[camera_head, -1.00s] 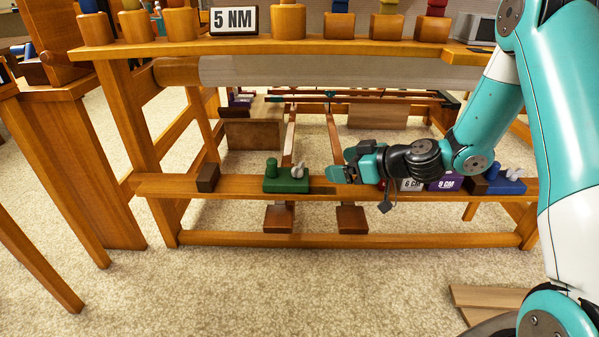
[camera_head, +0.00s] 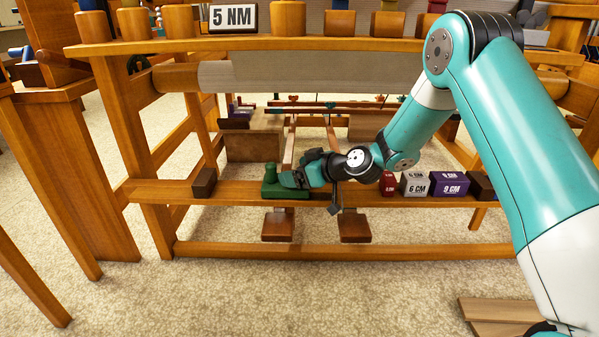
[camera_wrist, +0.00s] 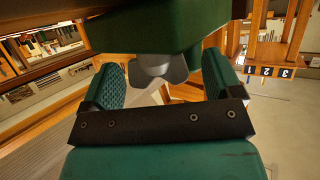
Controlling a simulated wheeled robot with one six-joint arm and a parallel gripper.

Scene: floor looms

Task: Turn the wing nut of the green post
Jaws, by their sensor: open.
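The green post block (camera_head: 270,188) sits on the loom's lower front rail, with a short green post (camera_head: 271,172) standing on its left part. In the wrist view the green block (camera_wrist: 150,30) fills the top, and a grey wing nut (camera_wrist: 160,68) sticks out of it. My gripper (camera_head: 290,179) is at the right side of the block in the head view and hides the wing nut there. In the wrist view my two teal fingers stand apart, one on each side of the wing nut, with gaps between. My gripper (camera_wrist: 163,85) is open.
On the same rail, a dark brown block (camera_head: 204,183) stands left. A red block (camera_head: 388,184), a white 6 CM block (camera_head: 414,184) and a purple 9 CM block (camera_head: 450,185) stand right. Two brown treadles (camera_head: 277,225) hang below.

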